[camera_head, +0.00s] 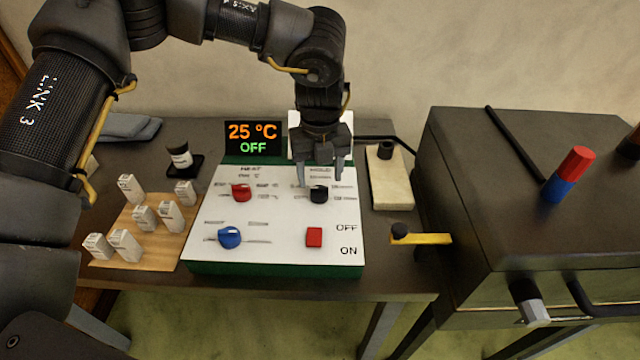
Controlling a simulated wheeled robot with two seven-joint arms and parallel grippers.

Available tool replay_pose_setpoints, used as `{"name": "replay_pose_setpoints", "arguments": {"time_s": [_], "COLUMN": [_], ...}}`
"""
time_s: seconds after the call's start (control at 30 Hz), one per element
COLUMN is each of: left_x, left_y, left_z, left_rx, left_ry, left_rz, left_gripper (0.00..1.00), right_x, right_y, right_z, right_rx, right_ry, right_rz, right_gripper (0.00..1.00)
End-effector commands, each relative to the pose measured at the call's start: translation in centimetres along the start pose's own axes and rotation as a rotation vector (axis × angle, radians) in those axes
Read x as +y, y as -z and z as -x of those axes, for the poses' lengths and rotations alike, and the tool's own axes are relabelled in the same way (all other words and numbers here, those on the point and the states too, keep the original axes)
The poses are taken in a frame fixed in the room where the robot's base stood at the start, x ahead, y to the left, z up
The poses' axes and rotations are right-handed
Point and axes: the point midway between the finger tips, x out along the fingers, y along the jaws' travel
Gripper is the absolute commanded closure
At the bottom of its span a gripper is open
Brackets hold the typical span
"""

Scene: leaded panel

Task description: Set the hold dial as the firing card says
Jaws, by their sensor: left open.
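The control panel (275,222) is a white board with a green front edge on the table. Its hold dial is the black knob (319,195) at the upper right, under the word HOLD. My left gripper (320,180) points down right above and behind this knob, with its fingers apart. I cannot tell whether they touch the knob. A white card (293,120), perhaps the firing card, stands behind my gripper and is mostly hidden; its text cannot be read. The display (252,138) reads 25 °C and OFF. My right gripper is not in view.
A red knob (241,192), a blue knob (229,237) and a red switch (314,237) share the panel. Several labelled blocks (144,218) stand on a wooden board at left, near a dark jar (180,155). A dark kiln-like box (530,190) stands at right.

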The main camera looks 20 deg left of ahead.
Motion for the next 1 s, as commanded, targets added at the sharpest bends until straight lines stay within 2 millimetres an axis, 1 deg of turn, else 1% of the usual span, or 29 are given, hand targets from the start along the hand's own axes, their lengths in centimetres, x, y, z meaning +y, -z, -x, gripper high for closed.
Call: {"name": "replay_pose_setpoints", "arguments": {"time_s": [0.03,0.1,0.2,0.3,0.43,0.67,1.0], "left_x": [0.1,0.1,0.1,0.1,0.1,0.1,0.1], "left_y": [0.1,0.1,0.0,0.0,0.0,0.0,0.0], "left_z": [-0.8,-1.9,-3.2,-4.0,-4.4,-4.5,-4.4], "left_rx": [0.003,0.002,0.001,0.001,0.001,0.0,0.0], "left_ry": [-0.003,-0.001,0.0,0.0,0.001,0.001,0.001], "left_rz": [0.0,0.0,0.001,0.002,0.002,0.003,0.003], "left_gripper": [0.41,0.41,0.41,0.41,0.41,0.41,0.85], "right_x": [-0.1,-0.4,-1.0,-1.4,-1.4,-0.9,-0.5], "right_y": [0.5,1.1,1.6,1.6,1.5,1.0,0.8], "right_z": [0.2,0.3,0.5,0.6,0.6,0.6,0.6], "right_rx": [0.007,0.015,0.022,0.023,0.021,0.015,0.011], "right_ry": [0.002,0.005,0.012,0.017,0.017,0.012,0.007], "right_rz": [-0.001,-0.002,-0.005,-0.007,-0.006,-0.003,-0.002], "right_gripper": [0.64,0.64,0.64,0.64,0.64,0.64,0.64]}}
